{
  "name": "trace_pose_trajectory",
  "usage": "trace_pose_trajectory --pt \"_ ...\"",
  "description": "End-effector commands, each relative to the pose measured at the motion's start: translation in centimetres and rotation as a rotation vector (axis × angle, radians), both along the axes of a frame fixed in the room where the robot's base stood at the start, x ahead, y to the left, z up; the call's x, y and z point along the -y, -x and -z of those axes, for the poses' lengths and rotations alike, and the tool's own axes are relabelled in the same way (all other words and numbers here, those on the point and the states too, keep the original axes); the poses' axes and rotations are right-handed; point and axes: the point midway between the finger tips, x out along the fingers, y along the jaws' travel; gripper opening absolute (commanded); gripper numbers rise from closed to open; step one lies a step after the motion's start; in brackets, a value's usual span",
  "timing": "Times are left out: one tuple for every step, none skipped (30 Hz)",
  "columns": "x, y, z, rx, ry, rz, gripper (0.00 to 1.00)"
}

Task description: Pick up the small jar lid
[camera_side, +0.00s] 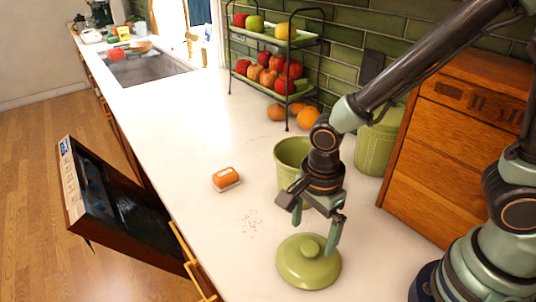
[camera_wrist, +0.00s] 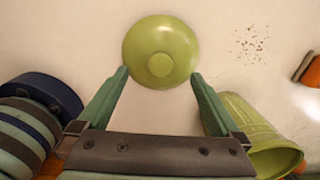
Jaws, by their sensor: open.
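The small jar lid (camera_side: 308,262) is a round green lid with a knob on top, lying flat on the white counter. It also shows in the wrist view (camera_wrist: 160,52), centred just beyond my fingertips. My gripper (camera_side: 314,222) is open and empty, above the lid and slightly behind it in the side view. In the wrist view my two green fingers (camera_wrist: 158,75) are spread, their tips by the lid's near edge. I cannot tell whether they touch it. An open green jar (camera_side: 290,160) stands behind my gripper, partly hidden by it. The jar is at the lower right in the wrist view (camera_wrist: 262,135).
An orange sponge-like block (camera_side: 226,178) and dark crumbs (camera_side: 250,224) lie left of the lid. A lidded green canister (camera_side: 376,145) and wooden drawer box (camera_side: 455,140) stand at right. A fruit rack (camera_side: 275,60) is behind. The dishwasher door (camera_side: 125,210) hangs open at the counter's front.

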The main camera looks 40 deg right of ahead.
Motion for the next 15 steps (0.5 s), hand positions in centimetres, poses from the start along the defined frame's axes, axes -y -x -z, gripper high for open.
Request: trace_pose_trajectory --pt "0.0 0.1 0.3 -0.002 0.001 0.0 1.0" --pt "0.0 0.1 0.4 -0.002 0.001 0.0 1.0" --pt "0.0 0.0 0.5 -0.001 0.001 0.0 1.0" --pt "0.0 0.0 0.6 -0.001 0.001 0.0 1.0" --pt "0.0 0.0 0.8 -0.001 0.001 0.0 1.0" --pt "0.1 0.0 1.1 -0.003 0.001 0.0 1.0" --pt "0.1 0.1 1.5 -0.004 0.002 0.0 1.0" --pt "0.1 0.1 1.8 -0.003 0.002 0.0 1.0" --pt "0.2 0.1 2.4 -0.005 0.003 0.0 1.0" --pt "0.2 0.1 2.8 -0.004 0.002 0.0 1.0" --pt "0.2 0.1 3.2 -0.006 0.003 0.0 1.0" --pt "0.2 0.1 3.7 -0.005 0.003 -0.001 1.0" --pt "0.2 0.0 4.0 -0.005 0.003 -0.001 1.0" --pt "0.2 0.0 4.3 -0.004 0.002 -0.001 1.0" --pt "0.2 0.0 4.7 -0.004 0.002 -0.001 1.0"
